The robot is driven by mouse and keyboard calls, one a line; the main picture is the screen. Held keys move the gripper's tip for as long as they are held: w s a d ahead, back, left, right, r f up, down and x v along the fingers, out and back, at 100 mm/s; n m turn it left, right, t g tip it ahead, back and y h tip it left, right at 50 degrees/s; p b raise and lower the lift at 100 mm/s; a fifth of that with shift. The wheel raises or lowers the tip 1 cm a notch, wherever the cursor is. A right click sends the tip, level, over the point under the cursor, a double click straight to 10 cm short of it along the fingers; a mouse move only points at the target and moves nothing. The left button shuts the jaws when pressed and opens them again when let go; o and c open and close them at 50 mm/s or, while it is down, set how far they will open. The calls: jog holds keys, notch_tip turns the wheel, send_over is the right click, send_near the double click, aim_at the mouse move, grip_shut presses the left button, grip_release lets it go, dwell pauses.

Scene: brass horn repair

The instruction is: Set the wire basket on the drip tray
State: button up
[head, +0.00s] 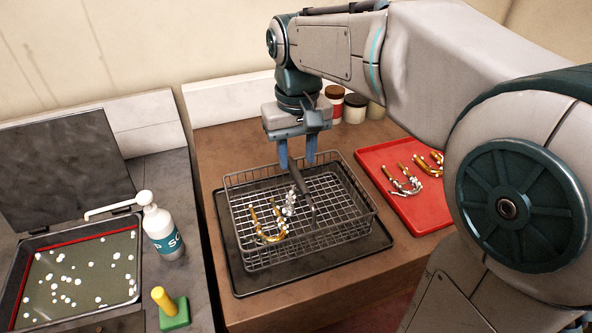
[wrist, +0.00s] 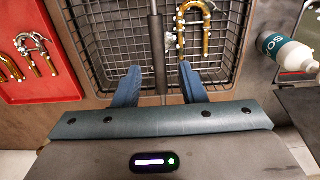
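The wire basket (head: 240,246) sits level on the black drip tray (head: 228,262) in the head view, within the tray's rim as far as I can see. It holds a curved brass tube (head: 254,222) and pale foamy bits. A dark handle bar (head: 304,194) spans the basket. My gripper (head: 298,165) is above the basket, its two blue fingers apart. In the wrist view, the basket (wrist: 228,50) lies beyond the fingers, and the handle bar (wrist: 155,35) runs between the open fingertips (wrist: 160,68), with a gap on each side.
A red tray (head: 428,214) with brass tubes lies to the right on the brown bench. Jars (head: 355,108) stand behind. On the left are a pump bottle (head: 163,234), a lidded basin (head: 22,284) of foamy liquid and a yellow-handled green block (head: 174,313).

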notch_tip(320, 180, up, 6)
jog(key=s+d+f+m+t, duration=0.3)
jog(key=s+d+f, duration=0.8)
jog(key=s+f, duration=0.1)
jog(key=shift+s+d+f, duration=0.35)
jog(key=shift+d+f, duration=0.05)
jog(key=shift+f, duration=0.15)
